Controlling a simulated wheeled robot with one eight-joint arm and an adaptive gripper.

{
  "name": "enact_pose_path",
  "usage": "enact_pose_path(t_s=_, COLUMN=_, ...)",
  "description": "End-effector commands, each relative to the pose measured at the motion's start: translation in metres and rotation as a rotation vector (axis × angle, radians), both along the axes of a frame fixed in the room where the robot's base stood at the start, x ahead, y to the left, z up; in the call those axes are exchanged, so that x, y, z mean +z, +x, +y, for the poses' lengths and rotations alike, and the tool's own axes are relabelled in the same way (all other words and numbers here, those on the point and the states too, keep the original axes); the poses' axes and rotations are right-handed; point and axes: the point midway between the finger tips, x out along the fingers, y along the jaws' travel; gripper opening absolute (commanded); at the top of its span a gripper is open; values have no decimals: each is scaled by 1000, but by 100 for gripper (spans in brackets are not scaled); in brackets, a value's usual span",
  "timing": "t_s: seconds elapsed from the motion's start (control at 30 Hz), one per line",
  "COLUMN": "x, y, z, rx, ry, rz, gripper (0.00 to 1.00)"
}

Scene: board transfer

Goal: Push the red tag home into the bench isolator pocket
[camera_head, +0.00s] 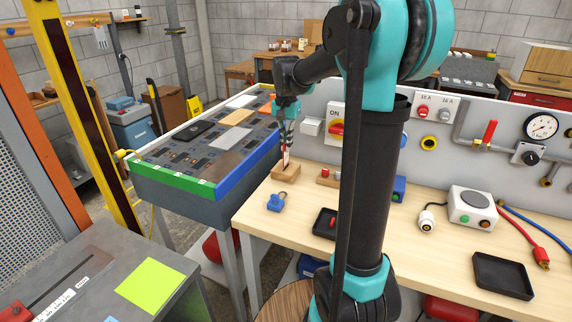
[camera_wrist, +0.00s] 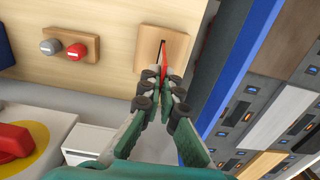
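The red tag (camera_wrist: 163,68) is between the fingertips of my gripper (camera_wrist: 162,80) in the wrist view, and the gripper looks shut on it. The pocket is a light wooden block (camera_wrist: 178,48) with a narrow dark slot, lying on the bench. The tag's far end meets the near part of the slot in the wrist view; how deep it sits I cannot tell. In the head view my gripper (camera_head: 287,148) points down just above the block (camera_head: 286,174), with a little red showing between the fingers.
A small wooden mount with a red and a grey knob (camera_wrist: 68,48) is beside the block. A blue padlock (camera_head: 275,203) and a black tray (camera_head: 322,226) lie nearer. The isolator switch (camera_head: 337,126) is on the back panel. The blue-edged board table (camera_head: 228,182) stands left.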

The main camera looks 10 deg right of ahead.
Motion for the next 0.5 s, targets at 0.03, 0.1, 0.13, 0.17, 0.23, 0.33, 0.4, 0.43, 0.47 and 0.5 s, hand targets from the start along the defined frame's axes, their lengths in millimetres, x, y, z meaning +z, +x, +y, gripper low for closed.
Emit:
enact_pose_path(t_s=0.03, x=0, y=0, z=0, rx=0, ry=0, rz=0, gripper=0)
enact_pose_path(t_s=0.1, x=0, y=0, z=0, rx=0, ry=0, rz=0, gripper=0)
enact_pose_path(t_s=0.13, x=0, y=0, z=0, rx=0, ry=0, rz=0, gripper=0)
enact_pose_path(t_s=0.17, x=0, y=0, z=0, rx=0, ry=0, rz=0, gripper=0)
enact_pose_path(t_s=0.23, x=1, y=0, z=0, rx=0, ry=0, rz=0, gripper=0)
enact_pose_path(t_s=0.33, x=6, y=0, z=0, rx=0, ry=0, rz=0, gripper=0)
enact_pose_path(t_s=0.4, x=11, y=0, z=0, rx=0, ry=0, rz=0, gripper=0)
enact_pose_path(t_s=0.43, x=14, y=0, z=0, rx=0, ry=0, rz=0, gripper=0)
enact_pose_path(t_s=0.47, x=16, y=0, z=0, rx=0, ry=0, rz=0, gripper=0)
enact_pose_path(t_s=0.5, x=19, y=0, z=0, rx=0, ry=0, rz=0, gripper=0)
